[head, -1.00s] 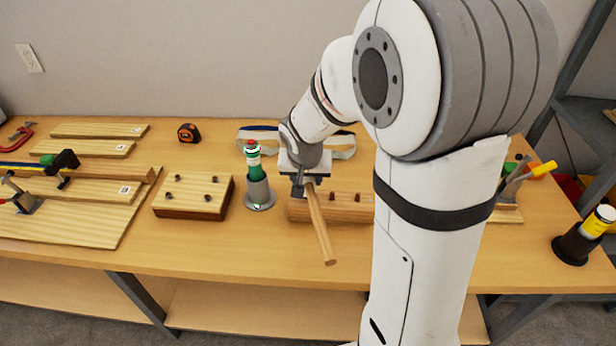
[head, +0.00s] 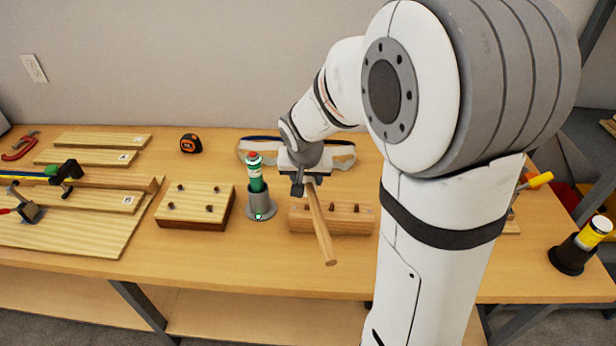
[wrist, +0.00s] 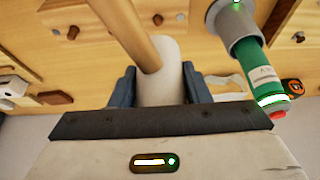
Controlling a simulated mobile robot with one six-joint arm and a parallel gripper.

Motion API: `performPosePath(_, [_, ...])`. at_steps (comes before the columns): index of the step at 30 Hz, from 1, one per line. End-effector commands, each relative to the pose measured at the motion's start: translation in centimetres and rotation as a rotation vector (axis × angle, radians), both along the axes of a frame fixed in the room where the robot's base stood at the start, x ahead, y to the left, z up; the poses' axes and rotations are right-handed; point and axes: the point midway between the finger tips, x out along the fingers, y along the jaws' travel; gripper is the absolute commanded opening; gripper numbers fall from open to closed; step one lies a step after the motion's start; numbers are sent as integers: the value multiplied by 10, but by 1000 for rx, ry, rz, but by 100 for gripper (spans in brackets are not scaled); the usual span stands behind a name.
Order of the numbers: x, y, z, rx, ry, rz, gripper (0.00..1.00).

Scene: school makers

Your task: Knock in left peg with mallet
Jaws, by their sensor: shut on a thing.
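My gripper (head: 304,180) is shut on a wooden mallet. In the wrist view the pale mallet head (wrist: 160,82) sits between my blue-grey fingers (wrist: 160,92). The mallet's handle (head: 321,225) slants down toward the table's front and crosses in front of a long wooden block (head: 303,224). Dark pegs (head: 356,209) stand in that block's top, right of the handle. In the wrist view, pegs (wrist: 180,17) show beside the handle.
A green bottle (head: 256,186) in a grey holder (head: 260,205) stands just left of the block. A pale block with several dark pegs (head: 195,205) lies farther left. A tape measure (head: 190,143) and boards (head: 75,230) are beyond.

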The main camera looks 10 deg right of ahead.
Motion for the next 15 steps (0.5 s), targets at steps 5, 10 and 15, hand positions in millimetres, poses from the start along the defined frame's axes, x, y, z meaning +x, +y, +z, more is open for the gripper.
performPosePath(5, [0,0,-9,0,-1,0,8])
performPosePath(10, [0,0,-37,0,-1,0,8])
performPosePath(15, [0,0,-65,0,-1,0,8])
